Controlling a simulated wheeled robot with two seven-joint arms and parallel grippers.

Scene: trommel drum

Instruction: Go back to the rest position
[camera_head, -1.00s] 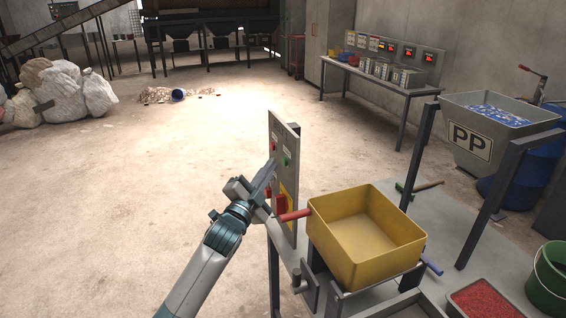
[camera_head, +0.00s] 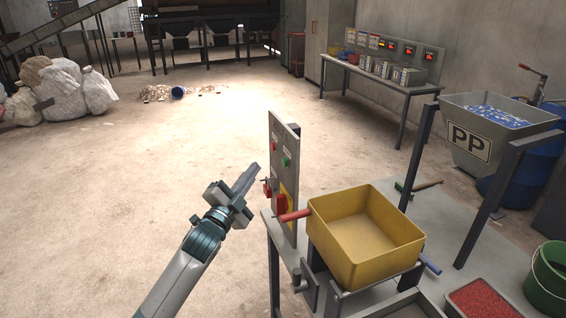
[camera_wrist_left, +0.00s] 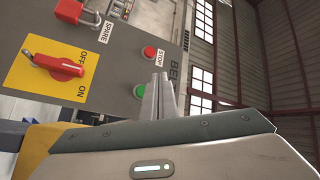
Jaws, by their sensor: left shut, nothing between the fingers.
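My left gripper (camera_head: 246,180) is shut and empty in the head view. It hangs in free air just left of the control panel (camera_head: 281,150), apart from it. The panel face (camera_wrist_left: 115,88) there shows a red rotary switch (camera_wrist_left: 55,64) on a yellow plate marked OFF and ON, a red STOP button (camera_wrist_left: 150,53) and a green button (camera_wrist_left: 139,91). The switch handle points toward OFF's side, but its exact setting is unclear. My right gripper is in neither view.
A PP hopper (camera_head: 468,143), a green bucket (camera_head: 548,280) and a tray of red pellets (camera_head: 484,299) are farther right. White sacks (camera_head: 62,92) lie far left. The floor (camera_head: 130,190) left of my arm is clear.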

